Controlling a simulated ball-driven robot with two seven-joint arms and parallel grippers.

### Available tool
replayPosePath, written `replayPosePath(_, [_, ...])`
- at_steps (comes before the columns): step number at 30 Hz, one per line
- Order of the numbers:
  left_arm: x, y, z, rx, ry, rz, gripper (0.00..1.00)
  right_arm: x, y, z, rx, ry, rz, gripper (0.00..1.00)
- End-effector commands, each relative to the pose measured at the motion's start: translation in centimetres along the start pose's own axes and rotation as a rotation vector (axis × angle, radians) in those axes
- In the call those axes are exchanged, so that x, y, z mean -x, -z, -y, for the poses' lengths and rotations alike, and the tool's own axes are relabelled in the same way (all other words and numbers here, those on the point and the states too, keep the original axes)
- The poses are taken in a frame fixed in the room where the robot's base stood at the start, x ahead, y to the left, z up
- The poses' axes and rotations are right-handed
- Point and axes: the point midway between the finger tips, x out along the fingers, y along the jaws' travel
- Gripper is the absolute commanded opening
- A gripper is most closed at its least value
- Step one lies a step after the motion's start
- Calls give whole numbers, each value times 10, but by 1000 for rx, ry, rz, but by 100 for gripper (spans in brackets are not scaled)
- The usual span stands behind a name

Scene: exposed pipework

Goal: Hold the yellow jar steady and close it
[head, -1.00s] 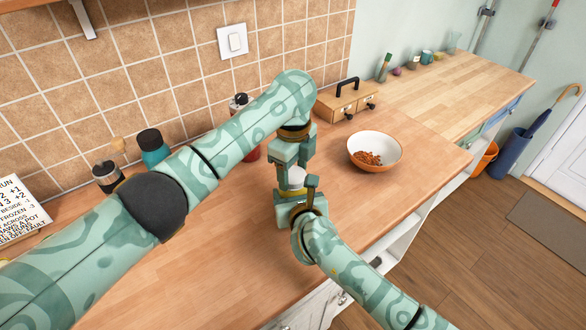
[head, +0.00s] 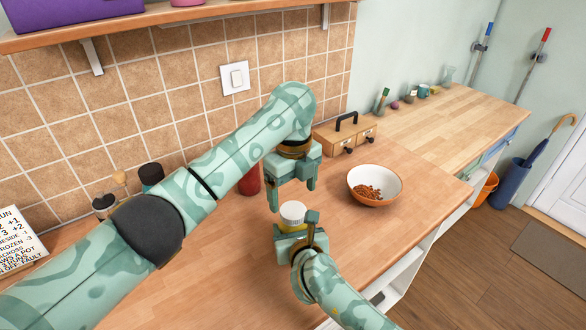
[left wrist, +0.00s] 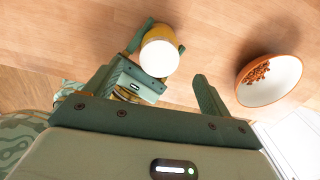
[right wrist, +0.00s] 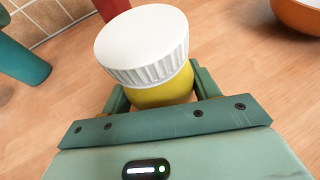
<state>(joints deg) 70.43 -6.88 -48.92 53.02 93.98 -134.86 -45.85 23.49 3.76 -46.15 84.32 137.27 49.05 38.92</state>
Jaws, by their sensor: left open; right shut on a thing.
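The yellow jar (head: 290,228) stands in my right gripper, its white lid (head: 293,211) on top. In the right wrist view the ribbed lid (right wrist: 144,42) covers the mouth of the yellow body (right wrist: 160,94); I cannot tell how tight it is. My right gripper (head: 299,226) is shut on the jar's body, a finger on either side. My left gripper (head: 292,194) is open and empty, above the lid and clear of it. In the left wrist view the lid (left wrist: 159,57) shows beyond its fingers.
A white and orange bowl (head: 392,196) of brown bits stands to the right. A wooden drawer box (head: 335,139) is behind it. A red container (head: 249,180) is partly hidden behind my left arm. The wooden counter's front middle is clear.

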Motion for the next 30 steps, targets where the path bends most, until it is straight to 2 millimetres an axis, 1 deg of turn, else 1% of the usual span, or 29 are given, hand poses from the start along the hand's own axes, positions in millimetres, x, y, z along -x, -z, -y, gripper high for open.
replayPosePath(1, [13, -1, 1, -2, 4, 3, 83, 0, 0, 0, 0, 0, -1, 0])
replayPosePath(3, [28, -1, 1, -2, 3, 4, 83, 0, 0, 0, 0, 0, -1, 0])
replayPosePath(6, [47, -1, 0, -2, 2, 5, 83, 0, 0, 0, 0, 1, -1, 0])
replayPosePath(10, [64, -1, 0, -1, 1, 4, 83, 0, 0, 0, 0, 1, -1, 0])
replayPosePath(15, [74, -1, 0, -1, 0, 3, 83, 0, 0, 0, 0, 1, -1, 0])
replayPosePath(23, [75, -1, 0, -1, 0, 2, 83, 0, 0, 0, 0, 1, -1, 0])
replayPosePath(24, [75, -1, 0, -1, 0, 2, 83, 0, 0, 0, 0, 1, -1, 72])
replayPosePath(25, [74, -1, 0, -1, 0, 2, 83, 0, 0, 0, 0, 1, -1, 80])
replayPosePath(26, [74, -1, 0, -1, 0, 2, 83, 0, 0, 0, 0, 1, -1, 86])
replayPosePath(30, [74, -1, 0, -1, 0, 2, 83, 0, 0, 0, 0, 1, 0, 86])
